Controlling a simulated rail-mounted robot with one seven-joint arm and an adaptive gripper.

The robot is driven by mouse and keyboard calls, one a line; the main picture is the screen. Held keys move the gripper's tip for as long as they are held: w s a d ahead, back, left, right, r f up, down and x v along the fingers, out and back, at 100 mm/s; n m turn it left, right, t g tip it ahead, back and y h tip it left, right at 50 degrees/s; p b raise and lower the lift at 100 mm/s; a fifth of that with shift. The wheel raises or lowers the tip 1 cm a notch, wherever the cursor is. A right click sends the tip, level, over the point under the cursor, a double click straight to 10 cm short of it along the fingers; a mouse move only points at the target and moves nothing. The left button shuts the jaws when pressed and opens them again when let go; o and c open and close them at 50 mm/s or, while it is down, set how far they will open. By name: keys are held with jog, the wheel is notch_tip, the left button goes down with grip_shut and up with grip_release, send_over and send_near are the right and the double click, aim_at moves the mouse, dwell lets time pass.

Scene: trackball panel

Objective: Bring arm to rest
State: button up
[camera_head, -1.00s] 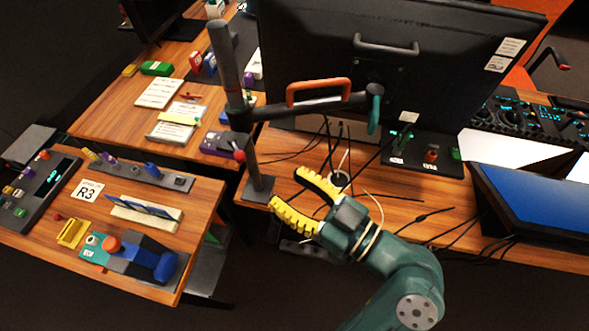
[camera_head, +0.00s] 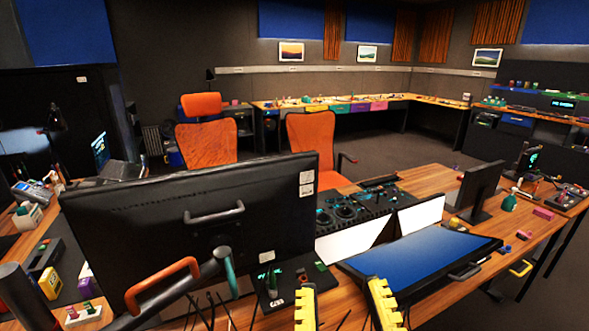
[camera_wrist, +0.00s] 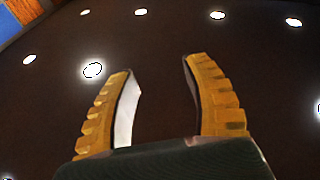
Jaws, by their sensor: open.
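My gripper (camera_head: 343,305) shows at the bottom edge of the head view as two yellow ridged fingers pointing up, apart and empty. The rest of my arm is below the frame. In the wrist view the open gripper (camera_wrist: 160,100) has nothing between its fingers and faces a dark ceiling with round lights. No trackball can be made out in either view.
A large black monitor (camera_head: 150,222) on an arm with an orange handle (camera_head: 160,284) stands left of my gripper. A tilted blue screen (camera_head: 425,258) lies close behind and right of the fingers. Orange chairs (camera_head: 312,150) stand beyond the desk.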

notch_tip(320, 180, up, 39)
jog(key=s+d+m+t+h+p, duration=0.1)
jog(key=d+m+p, duration=0.1)
jog(key=p, duration=3.5)
jog(key=shift+s+m+h, duration=0.2)
jog(key=shift+m+h, duration=0.2)
